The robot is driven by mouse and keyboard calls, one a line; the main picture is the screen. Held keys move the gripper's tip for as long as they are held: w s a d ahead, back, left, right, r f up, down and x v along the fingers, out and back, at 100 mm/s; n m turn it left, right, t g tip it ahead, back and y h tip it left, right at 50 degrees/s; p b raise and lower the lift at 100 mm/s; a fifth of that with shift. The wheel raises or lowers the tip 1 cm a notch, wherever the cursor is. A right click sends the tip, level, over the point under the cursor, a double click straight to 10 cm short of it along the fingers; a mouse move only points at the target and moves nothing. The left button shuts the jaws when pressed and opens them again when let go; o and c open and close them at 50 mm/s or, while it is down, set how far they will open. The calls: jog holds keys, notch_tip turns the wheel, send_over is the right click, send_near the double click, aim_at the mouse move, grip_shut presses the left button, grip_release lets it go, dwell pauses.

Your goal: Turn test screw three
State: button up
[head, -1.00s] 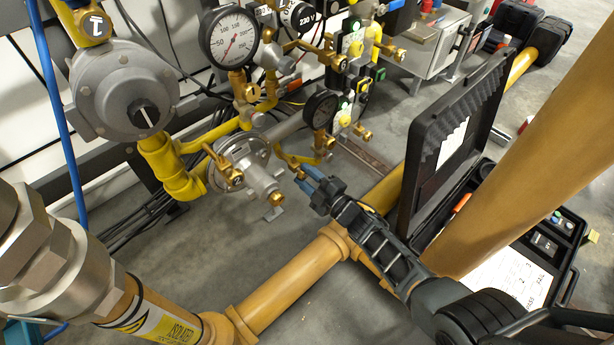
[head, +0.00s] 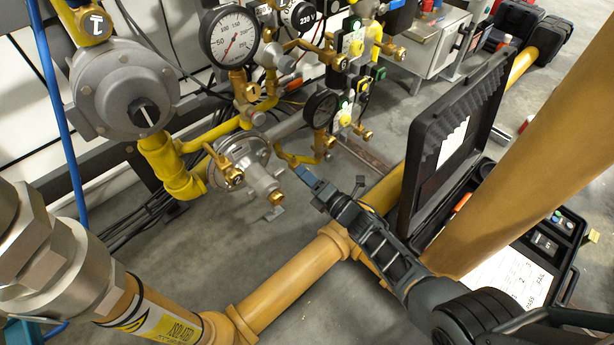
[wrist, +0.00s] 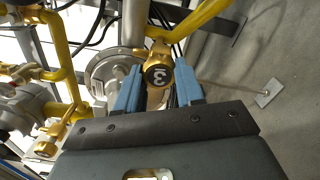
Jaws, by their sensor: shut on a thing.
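Test screw three, a brass fitting with a dark round cap marked 3 (wrist: 158,75), sits between the blue fingers in the wrist view. My gripper (head: 303,174) is shut on it, one finger on each side. In the head view the fingertips are right of the grey round regulator (head: 245,155); the screw there is mostly hidden or too small to make out. The cap's 3 is turned round in the wrist view. The regulator also shows left of the screw in the wrist view (wrist: 103,72).
Yellow pipes (head: 175,170), gauges (head: 231,37) and brass valves crowd the left and top. A thick ochre pipe (head: 290,280) runs under my arm. An open black case (head: 455,140) stands close to its right.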

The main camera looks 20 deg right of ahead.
jog(key=n, duration=0.7)
jog(key=shift+f, duration=0.15)
dwell(0.4)
jog(key=o, duration=1)
jog(key=shift+o, duration=0.2)
jog(key=p+v, duration=0.2)
jog(key=v, duration=0.5)
jog(key=shift+s+d+p, duration=0.15)
jog(key=shift+s+p, duration=0.15)
jog(key=shift+s, duration=0.05)
